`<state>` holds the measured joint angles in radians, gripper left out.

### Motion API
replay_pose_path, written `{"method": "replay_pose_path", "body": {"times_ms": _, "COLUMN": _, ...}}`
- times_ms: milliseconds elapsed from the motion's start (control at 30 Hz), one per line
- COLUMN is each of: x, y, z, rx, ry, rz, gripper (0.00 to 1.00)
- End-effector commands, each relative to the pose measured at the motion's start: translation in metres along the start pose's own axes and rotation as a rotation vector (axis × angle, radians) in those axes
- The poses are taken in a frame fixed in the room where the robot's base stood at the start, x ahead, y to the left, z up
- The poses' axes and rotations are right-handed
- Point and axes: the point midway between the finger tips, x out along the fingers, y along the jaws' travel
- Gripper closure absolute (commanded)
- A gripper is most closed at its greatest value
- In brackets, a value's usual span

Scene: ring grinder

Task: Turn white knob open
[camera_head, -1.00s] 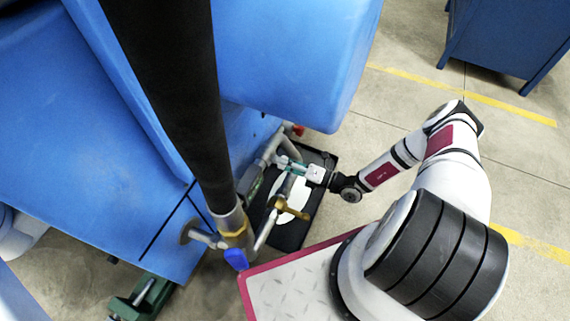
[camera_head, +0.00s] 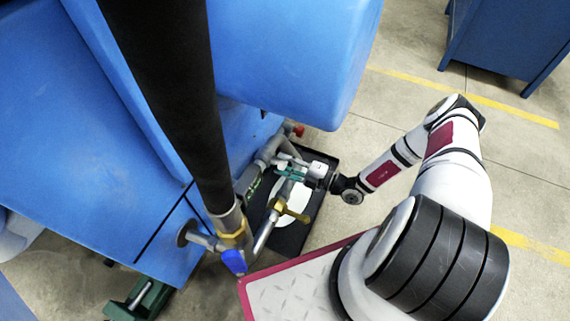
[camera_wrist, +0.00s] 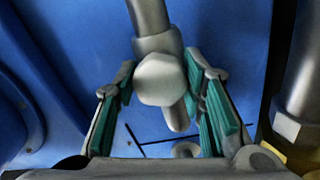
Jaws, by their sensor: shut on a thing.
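The white knob (camera_wrist: 160,80) shows in the wrist view as a pale rounded cap on a grey pipe, with a stubby arm reaching down from it. My gripper (camera_wrist: 163,98) has its teal-padded fingers on either side of it and is shut on it. In the head view my gripper (camera_head: 290,173) is low beside the blue machine, among its pipes. The knob is too small and too covered there to make out clearly.
A pipe with a brass-coloured handle (camera_head: 290,211) stands close in front of my gripper. A blue lever (camera_head: 234,261) and a thick black hose (camera_head: 170,100) are to the left. The blue machine (camera_head: 290,60) rises behind. Open floor (camera_head: 400,225) lies to the right.

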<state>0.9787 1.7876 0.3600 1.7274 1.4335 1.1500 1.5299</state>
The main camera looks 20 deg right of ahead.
Motion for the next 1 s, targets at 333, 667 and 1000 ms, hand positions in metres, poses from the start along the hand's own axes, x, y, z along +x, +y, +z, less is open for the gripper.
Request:
{"method": "replay_pose_path", "body": {"times_ms": 333, "x": -0.0007, "y": -0.0018, "z": -0.0004, "rx": 0.037, "ry": 0.000, "rz": -0.005, "gripper": 0.91}}
{"method": "replay_pose_path", "body": {"times_ms": 667, "x": -0.0007, "y": -0.0018, "z": -0.0005, "rx": 0.036, "ry": 0.001, "rz": -0.004, "gripper": 0.47}}
{"method": "replay_pose_path", "body": {"times_ms": 1000, "x": -0.0009, "y": -0.0006, "z": -0.0001, "rx": 0.035, "ry": 0.000, "rz": -0.002, "gripper": 0.42}}
